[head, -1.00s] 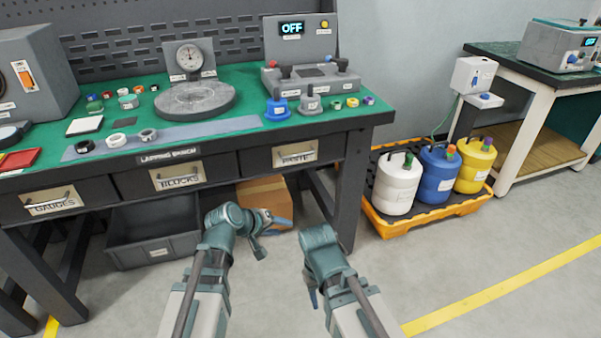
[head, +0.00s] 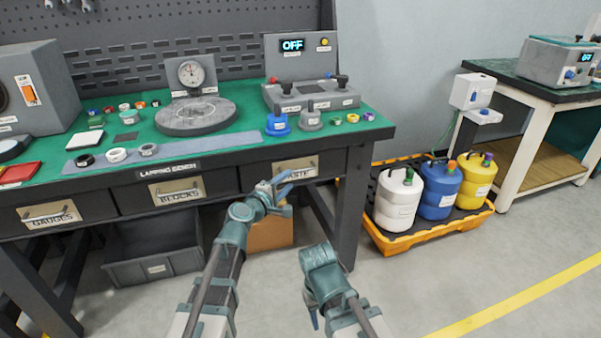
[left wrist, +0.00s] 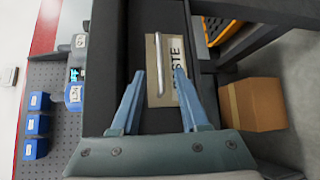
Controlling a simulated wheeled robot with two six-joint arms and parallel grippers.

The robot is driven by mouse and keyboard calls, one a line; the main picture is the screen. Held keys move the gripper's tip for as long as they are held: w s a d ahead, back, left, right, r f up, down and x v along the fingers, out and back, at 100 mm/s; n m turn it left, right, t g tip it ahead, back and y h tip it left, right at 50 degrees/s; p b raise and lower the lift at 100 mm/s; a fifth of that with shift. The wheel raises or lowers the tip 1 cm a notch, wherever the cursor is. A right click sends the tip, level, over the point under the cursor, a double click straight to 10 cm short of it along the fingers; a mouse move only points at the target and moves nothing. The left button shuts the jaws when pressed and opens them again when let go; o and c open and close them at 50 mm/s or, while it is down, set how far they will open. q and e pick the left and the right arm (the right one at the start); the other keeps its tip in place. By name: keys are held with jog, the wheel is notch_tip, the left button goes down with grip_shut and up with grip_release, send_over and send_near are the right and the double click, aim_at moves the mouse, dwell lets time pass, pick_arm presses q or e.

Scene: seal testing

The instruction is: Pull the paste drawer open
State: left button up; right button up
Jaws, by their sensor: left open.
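The paste drawer (head: 329,161) is the rightmost of the drawers under the bench top, and it looks shut. Its label plate and bar handle are partly hidden by my left gripper in the head view. In the left wrist view, the drawer's handle (left wrist: 158,65) appears as a pale bar beside the lettering on the label. My left gripper (head: 289,182) is open in front of this drawer. Its blue fingers (left wrist: 158,80) point at the label, one on each side of the handle's line; contact cannot be seen. My right arm shows low in the head view, but its fingertips are not clearly visible.
The gauges drawer (head: 25,232) and blocks drawer (head: 130,199) are to the left. A grey bin (head: 125,273) and cardboard box (head: 272,236) sit below the bench. A yellow tray (head: 372,228) with bottles stands right of the bench leg. The floor ahead is clear.

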aim_at(299, 171)
pick_arm(q)
jog(key=b+x, duration=0.1)
jog(key=x, duration=0.8)
jog(key=shift+w, duration=0.15)
grip_shut()
dwell(1.1)
